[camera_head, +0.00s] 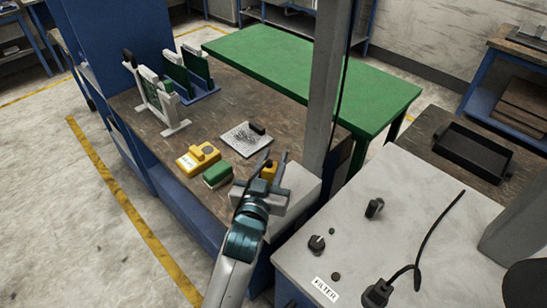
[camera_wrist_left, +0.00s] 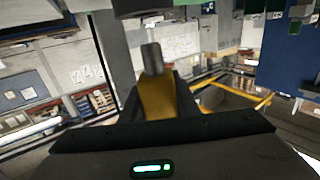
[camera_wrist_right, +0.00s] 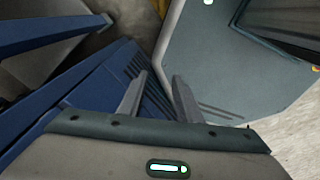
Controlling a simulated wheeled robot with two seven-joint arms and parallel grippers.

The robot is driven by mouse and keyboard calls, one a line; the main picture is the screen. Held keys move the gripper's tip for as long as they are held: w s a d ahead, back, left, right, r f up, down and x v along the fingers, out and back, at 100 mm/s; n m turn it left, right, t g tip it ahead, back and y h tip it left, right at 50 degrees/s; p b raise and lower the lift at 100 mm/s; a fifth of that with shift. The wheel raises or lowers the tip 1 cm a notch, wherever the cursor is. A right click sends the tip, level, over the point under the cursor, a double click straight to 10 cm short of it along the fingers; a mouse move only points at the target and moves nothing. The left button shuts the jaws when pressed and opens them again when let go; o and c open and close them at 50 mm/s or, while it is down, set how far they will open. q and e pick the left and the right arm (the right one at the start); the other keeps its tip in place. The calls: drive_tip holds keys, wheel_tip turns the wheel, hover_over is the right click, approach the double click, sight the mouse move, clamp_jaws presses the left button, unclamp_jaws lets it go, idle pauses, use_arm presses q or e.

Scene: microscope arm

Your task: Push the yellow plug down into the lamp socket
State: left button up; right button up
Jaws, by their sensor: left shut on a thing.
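The yellow plug (camera_head: 269,171) is between the fingers of my left gripper (camera_head: 273,164), which is shut on it above the near right end of the brown workbench. In the left wrist view the plug (camera_wrist_left: 157,98) shows as a yellow body with a grey metal tip pointing away from the gripper. A dark rounded part (camera_wrist_left: 160,7) lies beyond the tip at the top edge; I cannot tell whether it belongs to the lamp socket. I cannot make out the socket elsewhere. My right gripper (camera_wrist_right: 160,80) is open and empty in the right wrist view.
A pale block (camera_head: 300,190) and a grey post (camera_head: 328,85) stand close to the left gripper. A yellow device (camera_head: 197,160), a green-topped block (camera_head: 217,174) and a speckled pad (camera_head: 240,142) lie left. A grey panel (camera_head: 395,225) with knobs and a black cable is at right.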

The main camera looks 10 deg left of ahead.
use_arm(q)
drive_tip(key=shift+f, duration=0.5)
idle(0.5)
idle(1.1)
drive_tip(key=shift+p, duration=0.5)
idle(0.4)
drive_tip(key=shift+f+b, duration=0.65)
drive_tip(key=shift+f, duration=0.35)
drive_tip(key=shift+f+b, duration=0.65)
drive_tip(key=shift+f, duration=0.45)
drive_tip(key=o, duration=1.2)
